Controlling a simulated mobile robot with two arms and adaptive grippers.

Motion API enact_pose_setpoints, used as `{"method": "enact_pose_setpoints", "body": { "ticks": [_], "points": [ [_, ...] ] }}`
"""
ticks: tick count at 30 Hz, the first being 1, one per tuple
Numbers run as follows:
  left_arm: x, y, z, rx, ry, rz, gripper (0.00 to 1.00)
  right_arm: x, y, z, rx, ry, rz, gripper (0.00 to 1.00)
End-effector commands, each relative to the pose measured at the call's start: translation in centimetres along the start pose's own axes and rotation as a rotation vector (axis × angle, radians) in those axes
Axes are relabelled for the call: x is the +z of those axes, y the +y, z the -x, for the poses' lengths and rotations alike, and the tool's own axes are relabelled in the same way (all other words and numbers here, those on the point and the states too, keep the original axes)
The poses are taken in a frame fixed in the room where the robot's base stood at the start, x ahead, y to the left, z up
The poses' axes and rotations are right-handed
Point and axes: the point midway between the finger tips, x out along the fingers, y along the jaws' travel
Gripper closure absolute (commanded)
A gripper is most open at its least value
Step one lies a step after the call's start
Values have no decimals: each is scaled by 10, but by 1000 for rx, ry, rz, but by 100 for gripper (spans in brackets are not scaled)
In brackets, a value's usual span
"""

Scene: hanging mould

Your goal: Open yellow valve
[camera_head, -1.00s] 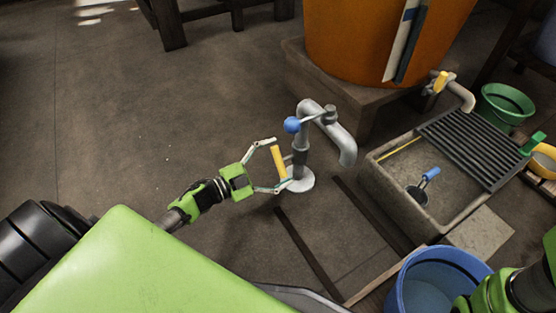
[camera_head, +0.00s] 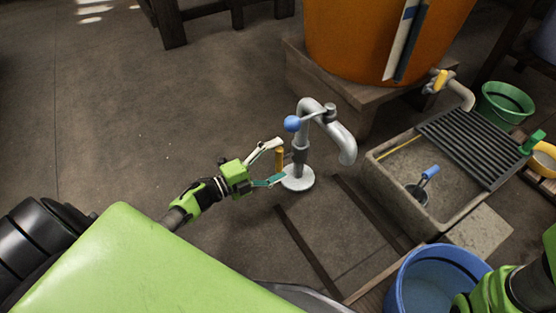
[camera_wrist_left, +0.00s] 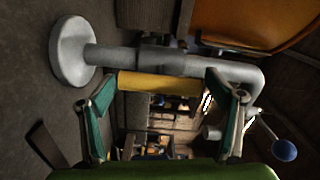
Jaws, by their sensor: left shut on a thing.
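The yellow valve handle (camera_head: 279,159) is a short bar on the side of a grey standing pipe (camera_head: 301,158) with a round white base. My left gripper (camera_head: 281,160) reaches it from the left and is shut on it, one finger at each end. In the left wrist view, the yellow bar (camera_wrist_left: 168,84) lies across between the two green-padded fingers, in front of the grey pipe (camera_wrist_left: 190,64). My right gripper is not in view; only green arm parts show at the bottom right of the head view.
An orange barrel (camera_head: 385,40) with another yellow-handled tap (camera_head: 440,79) stands behind. A stone basin (camera_head: 455,214) and blue bucket (camera_head: 437,280) are at right. Floor to the left is clear.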

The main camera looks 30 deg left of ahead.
Motion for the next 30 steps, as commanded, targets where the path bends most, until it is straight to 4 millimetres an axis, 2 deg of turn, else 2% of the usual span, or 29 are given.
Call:
{"method": "enact_pose_setpoints", "body": {
  "ticks": [14,15,16,25,30],
  "points": [
    [-1,1,0,3,2,-25,37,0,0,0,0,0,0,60],
    [-1,1,0,3,2,-26,8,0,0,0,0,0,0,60],
    [-1,1,0,3,2,-25,0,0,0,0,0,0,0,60],
    [0,1,2,2,1,-19,0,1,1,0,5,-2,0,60],
    [0,2,20,5,-1,-19,0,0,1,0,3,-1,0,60]
  ]
}}
